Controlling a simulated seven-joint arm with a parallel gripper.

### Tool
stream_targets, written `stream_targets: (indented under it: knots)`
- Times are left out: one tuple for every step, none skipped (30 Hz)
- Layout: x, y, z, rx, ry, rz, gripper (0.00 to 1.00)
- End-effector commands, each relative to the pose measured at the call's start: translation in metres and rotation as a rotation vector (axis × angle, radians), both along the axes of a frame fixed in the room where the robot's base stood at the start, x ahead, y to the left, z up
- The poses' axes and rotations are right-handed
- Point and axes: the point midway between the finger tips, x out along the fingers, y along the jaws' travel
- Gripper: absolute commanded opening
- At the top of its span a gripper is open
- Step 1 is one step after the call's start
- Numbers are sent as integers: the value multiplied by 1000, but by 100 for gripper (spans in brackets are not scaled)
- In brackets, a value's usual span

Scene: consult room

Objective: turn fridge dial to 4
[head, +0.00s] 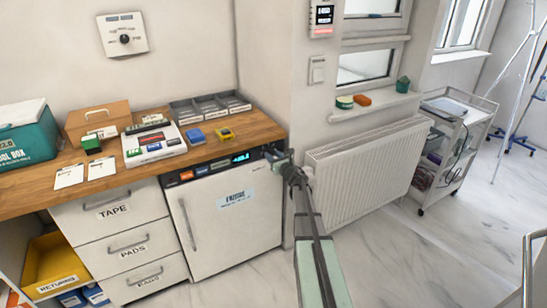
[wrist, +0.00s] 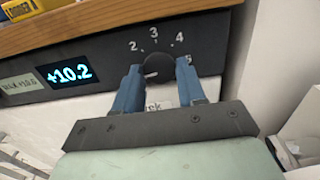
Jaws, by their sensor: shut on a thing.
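The fridge (head: 213,225) is a white door under the counter with a dark control strip on top. Its dial (wrist: 158,68) is a dark round knob at the strip's right end. The numbers 2, 3, 4 and 5 arc over it; the right finger partly covers the 5. A pale mark on the knob seems to face left, towards the left finger; its exact number is hard to tell. My gripper (wrist: 159,73) is shut on the dial, with one blue finger on each side. In the head view my gripper (head: 280,157) is at the fridge's top right corner and hides the dial.
The fridge display (wrist: 70,74) reads +10.2. The wooden counter (head: 262,128) edge runs just above the strip. A wall and a white radiator (head: 365,165) stand close to the right. Open floor (head: 400,260) lies in front.

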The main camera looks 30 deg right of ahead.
Motion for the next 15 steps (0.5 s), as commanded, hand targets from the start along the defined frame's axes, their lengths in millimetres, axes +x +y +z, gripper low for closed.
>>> stream_targets:
  knots:
    - [0, 1, 0, 0, 0, 1, 14]
    - [0, 1, 0, 0, 0, 1, 11]
    - [0, 1, 0, 0, 0, 1, 9]
    - [0, 0, 0, 0, 0, 1, 9]
    - [0, 1, 0, 1, 0, 1, 9]
    - [0, 1, 0, 3, 0, 1, 9]
    - [0, 1, 0, 6, 0, 1, 9]
    - [0, 1, 0, 10, 0, 1, 9]
    - [0, 1, 0, 17, 0, 1, 9]
    - [0, 1, 0, 24, 0, 1, 9]
    - [0, 1, 0, 34, 0, 2, 9]
    - [0, 1, 0, 48, 0, 2, 9]
    - [0, 1, 0, 61, 0, 2, 9]
    - [0, 1, 0, 76, 0, 2, 9]
    - [0, 1, 0, 98, -1, 2, 9]
